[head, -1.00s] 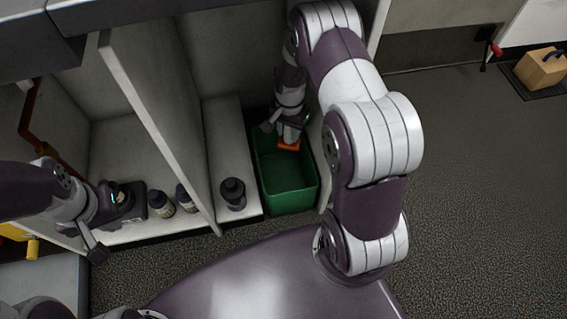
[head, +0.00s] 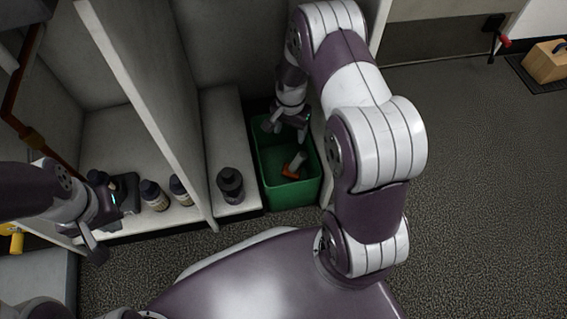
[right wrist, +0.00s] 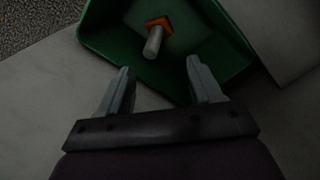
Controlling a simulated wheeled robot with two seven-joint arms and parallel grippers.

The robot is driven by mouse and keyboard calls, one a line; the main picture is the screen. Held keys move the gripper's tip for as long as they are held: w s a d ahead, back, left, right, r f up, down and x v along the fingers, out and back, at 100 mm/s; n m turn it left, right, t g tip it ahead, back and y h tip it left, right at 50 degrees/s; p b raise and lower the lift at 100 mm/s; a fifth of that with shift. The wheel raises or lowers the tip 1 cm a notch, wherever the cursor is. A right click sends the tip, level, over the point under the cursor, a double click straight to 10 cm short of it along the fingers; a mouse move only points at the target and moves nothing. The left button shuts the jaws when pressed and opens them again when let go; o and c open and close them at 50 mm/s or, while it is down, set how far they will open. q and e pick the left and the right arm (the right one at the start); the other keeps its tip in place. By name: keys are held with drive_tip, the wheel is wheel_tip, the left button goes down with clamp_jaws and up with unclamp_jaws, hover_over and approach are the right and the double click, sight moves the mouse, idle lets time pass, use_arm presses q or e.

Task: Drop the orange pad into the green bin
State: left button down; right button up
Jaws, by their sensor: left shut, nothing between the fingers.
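The orange pad (head: 290,173) lies inside the green bin (head: 272,190), with a pale cylindrical piece standing out from it. In the right wrist view the orange pad (right wrist: 163,21) rests low in the green bin (right wrist: 100,40), apart from my fingers. My right gripper (head: 287,128) is above the back part of the bin. Its two fingers are spread with nothing between them in the right wrist view (right wrist: 160,88). My left gripper (head: 95,247) is at the far left, in front of the shelf compartment, shut and empty.
A dark bottle (head: 230,185) stands on the ledge left of the bin. Two more bottles (head: 154,195) stand in the left compartment beside a dark device. A pale partition (head: 150,110) divides the compartments. A wooden box (head: 545,66) sits on the floor at far right.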

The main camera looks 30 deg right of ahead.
wheel_tip(320, 180, up, 8)
drive_tip(key=p, duration=0.5)
drive_tip(key=shift+f, duration=0.25)
